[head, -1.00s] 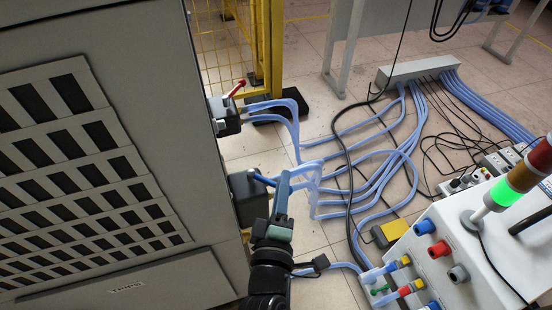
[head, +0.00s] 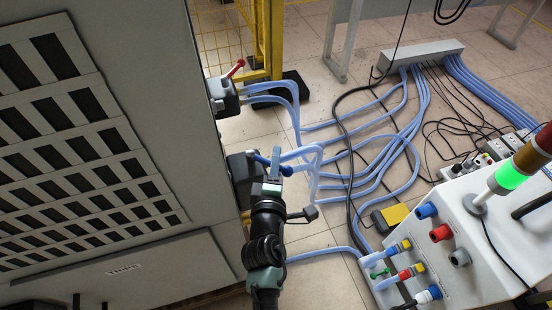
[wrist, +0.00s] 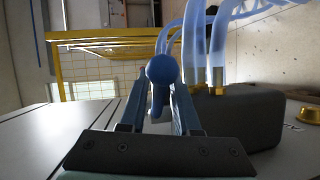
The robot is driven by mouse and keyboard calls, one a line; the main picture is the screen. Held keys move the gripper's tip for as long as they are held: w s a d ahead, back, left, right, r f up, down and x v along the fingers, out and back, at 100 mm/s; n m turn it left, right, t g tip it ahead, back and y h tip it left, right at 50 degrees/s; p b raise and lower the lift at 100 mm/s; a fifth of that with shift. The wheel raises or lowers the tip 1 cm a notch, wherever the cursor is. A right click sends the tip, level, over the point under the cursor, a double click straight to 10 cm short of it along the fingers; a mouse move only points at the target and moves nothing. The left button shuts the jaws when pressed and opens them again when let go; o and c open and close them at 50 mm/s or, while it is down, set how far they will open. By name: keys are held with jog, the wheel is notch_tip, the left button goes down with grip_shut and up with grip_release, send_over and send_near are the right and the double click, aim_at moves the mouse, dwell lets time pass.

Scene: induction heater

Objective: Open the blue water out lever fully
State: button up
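The blue water out lever (head: 259,157) sticks out from a dark valve block on the side of the grey cabinet in the head view. Its round blue knob (wrist: 161,69) and short stem are near the middle of the wrist view. My gripper (head: 272,163) is at the lever. In the wrist view, my gripper's two fingers (wrist: 160,88) stand apart, one on each side of the lever, with a visible gap around the stem. I cannot tell whether a finger touches the knob. The dark valve block (wrist: 247,115) is to the right of the fingers there.
A second valve with a red lever (head: 236,68) sits further back on the cabinet (head: 165,245). Light blue hoses (head: 345,185) run from the valves across the floor. A white machine (head: 480,260) with a lit green lamp stands at right.

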jog(key=shift+w+d+f, duration=0.1)
jog(key=shift+w+f, duration=0.05)
jog(key=shift+w, duration=0.65)
grip_shut()
dwell(1.0)
